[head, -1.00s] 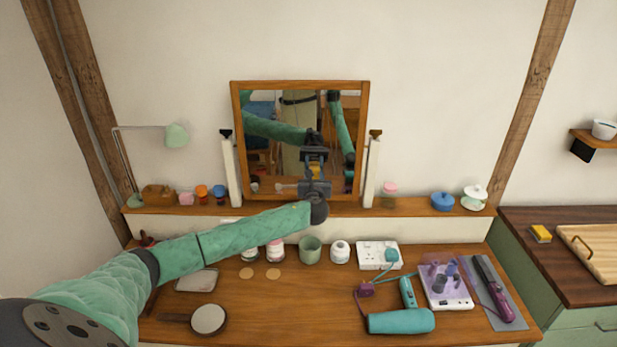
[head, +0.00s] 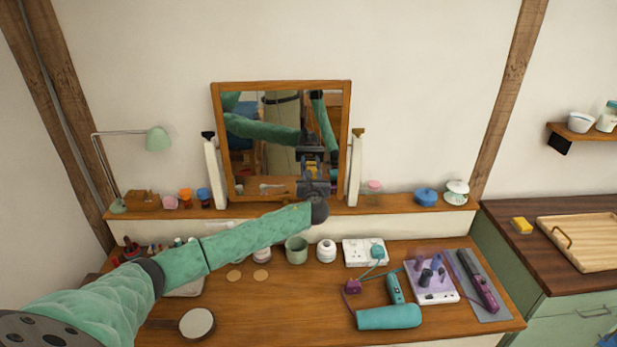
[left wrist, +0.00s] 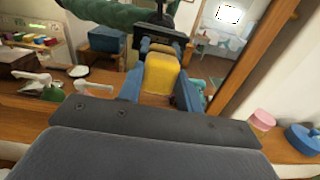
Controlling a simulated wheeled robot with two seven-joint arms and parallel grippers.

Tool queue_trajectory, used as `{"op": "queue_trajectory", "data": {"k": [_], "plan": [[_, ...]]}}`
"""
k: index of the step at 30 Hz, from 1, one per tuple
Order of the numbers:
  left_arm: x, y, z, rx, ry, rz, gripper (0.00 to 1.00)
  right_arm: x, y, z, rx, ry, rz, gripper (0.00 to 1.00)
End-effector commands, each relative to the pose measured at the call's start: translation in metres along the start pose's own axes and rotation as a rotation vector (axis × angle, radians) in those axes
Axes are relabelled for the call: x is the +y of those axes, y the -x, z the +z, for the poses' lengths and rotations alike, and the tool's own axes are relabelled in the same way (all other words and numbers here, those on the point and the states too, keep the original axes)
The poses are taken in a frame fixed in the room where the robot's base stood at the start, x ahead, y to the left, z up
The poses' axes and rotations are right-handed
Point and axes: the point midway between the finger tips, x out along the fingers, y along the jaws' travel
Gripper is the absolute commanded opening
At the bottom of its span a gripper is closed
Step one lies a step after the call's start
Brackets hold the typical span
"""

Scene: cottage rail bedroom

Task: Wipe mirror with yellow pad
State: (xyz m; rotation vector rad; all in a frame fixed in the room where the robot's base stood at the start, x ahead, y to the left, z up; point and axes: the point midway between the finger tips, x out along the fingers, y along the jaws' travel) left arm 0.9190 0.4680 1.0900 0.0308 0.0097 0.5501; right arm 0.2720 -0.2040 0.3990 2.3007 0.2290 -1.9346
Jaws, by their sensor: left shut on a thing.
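The mirror (head: 245,155) stands in a wooden frame between two white posts on the back shelf. It leans slightly and its glass reflects my arms. My left gripper (head: 312,168) is at the lower right part of the glass. In the left wrist view its blue fingers (left wrist: 160,88) are shut on the yellow pad (left wrist: 161,74), which faces the mirror. The gripper's reflection shows just beyond the pad. I cannot tell whether the pad touches the glass. In the head view the gripper mostly hides the pad. My right gripper is not directly in view.
A lamp (head: 158,139) and small jars stand left on the shelf; a pink jar (head: 374,187) and blue pot (head: 425,197) stand right. Below are a green cup (head: 296,250), white jar (head: 326,251) and hair dryer (head: 388,317). A yellow sponge (head: 522,225) lies on the right counter.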

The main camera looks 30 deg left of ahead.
Motion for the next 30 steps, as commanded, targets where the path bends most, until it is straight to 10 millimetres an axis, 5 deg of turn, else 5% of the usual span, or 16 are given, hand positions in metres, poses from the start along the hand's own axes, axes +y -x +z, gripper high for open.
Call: {"op": "queue_trajectory", "data": {"k": [15, 30], "plan": [[-0.032, -0.003, 0.002, -0.001, 0.0, 0.0, 0.17, 0.0, 0.002, 0.0, 0.0, 0.0, 0.0, 0.36], [-0.014, 0.0, 0.002, 0.0, -0.001, -0.001, 0.17, 0.0, 0.013, -0.002, 0.0, 0.0, 0.0, 0.36]]}}
